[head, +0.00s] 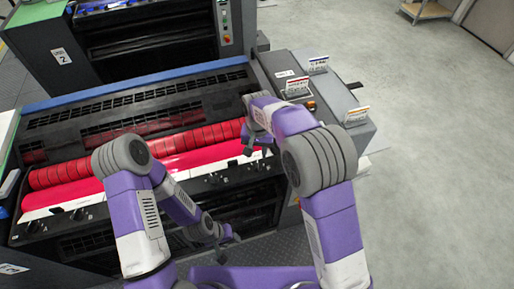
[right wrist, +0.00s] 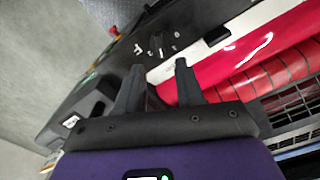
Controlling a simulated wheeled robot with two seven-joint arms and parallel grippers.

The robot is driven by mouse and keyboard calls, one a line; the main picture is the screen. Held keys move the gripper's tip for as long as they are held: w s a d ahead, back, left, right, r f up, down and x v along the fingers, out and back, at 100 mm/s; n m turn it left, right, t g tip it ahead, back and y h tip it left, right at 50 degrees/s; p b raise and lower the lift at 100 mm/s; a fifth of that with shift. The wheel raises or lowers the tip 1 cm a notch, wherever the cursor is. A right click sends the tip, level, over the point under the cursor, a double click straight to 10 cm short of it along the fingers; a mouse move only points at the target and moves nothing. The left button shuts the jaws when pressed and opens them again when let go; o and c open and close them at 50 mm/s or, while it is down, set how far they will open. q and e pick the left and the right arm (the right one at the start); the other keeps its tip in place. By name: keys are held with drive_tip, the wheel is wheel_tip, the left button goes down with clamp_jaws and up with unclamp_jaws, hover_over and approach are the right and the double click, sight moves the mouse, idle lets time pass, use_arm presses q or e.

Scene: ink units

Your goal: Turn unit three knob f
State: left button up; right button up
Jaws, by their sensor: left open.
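The near ink unit has red rollers (head: 190,140) and a dark front panel (head: 130,212) with small knobs along it. Small black knobs (head: 77,214) show at the panel's left part, and more knobs (head: 213,178) at its right part. My right gripper (head: 258,146) hangs over the right end of the rollers. In the right wrist view its two fingers (right wrist: 158,66) are apart and empty, with small knobs (right wrist: 155,48) beyond the tips. My left gripper (head: 228,246) is open and empty, low in front of the panel.
A grey side cabinet (head: 330,105) with small label cards stands right of the rollers. Another unit (head: 150,40) with a "2" label is behind. Open grey floor (head: 430,150) lies to the right. A wooden-topped stand (head: 425,10) is far back.

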sight(257, 164)
drive_tip(key=shift+w+f, duration=0.2)
drive_tip(key=shift+f, duration=0.1)
drive_tip(key=f, duration=0.6)
drive_tip(key=shift+s+f, duration=0.2)
drive_tip(key=shift+s, duration=0.2)
clamp_jaws()
